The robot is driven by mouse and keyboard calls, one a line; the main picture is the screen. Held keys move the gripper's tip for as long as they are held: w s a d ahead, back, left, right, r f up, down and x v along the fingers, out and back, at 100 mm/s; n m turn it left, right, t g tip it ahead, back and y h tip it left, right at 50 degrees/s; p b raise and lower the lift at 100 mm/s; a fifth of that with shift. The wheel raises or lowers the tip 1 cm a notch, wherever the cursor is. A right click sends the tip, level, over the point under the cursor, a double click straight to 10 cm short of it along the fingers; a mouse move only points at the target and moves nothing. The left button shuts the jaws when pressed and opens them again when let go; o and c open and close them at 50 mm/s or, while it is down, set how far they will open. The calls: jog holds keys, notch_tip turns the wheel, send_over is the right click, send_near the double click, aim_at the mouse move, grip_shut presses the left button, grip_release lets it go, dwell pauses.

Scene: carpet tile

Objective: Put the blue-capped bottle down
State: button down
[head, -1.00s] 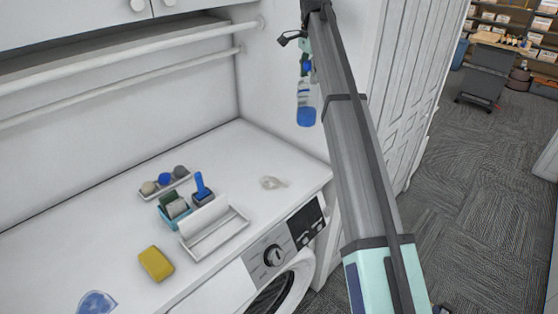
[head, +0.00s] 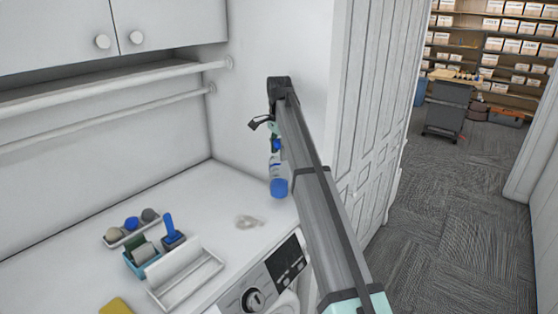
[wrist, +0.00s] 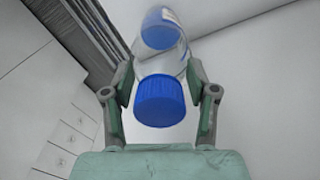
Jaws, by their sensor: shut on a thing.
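The blue-capped bottle (head: 278,186) is clear, with blue in its lower part. In the head view it hangs upright below the end of my arm, near the back right of the white counter (head: 215,195). In the wrist view its ribbed blue cap (wrist: 160,101) faces the camera. My gripper (wrist: 160,88) is shut on the bottle, one finger on each side near the cap. My gripper also shows in the head view (head: 275,145), partly hidden by my arm. I cannot tell whether the bottle's base touches the counter.
A crumpled clear item (head: 248,222) lies on the counter left of the bottle. A white rack (head: 187,280), a teal caddy (head: 141,262) and a tray of balls (head: 130,228) stand further left. A wall rail (head: 110,134) runs above. The washer (head: 262,292) is in front.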

aim_at(279, 160)
jog(key=shift+f+p, duration=0.65)
jog(key=shift+f, duration=1.4)
jog(key=shift+c, duration=1.5)
grip_release()
jog(key=shift+f, duration=0.1)
notch_tip(279, 160, up, 12)
jog(key=b, duration=0.2)
jog(key=shift+b, duration=0.4)
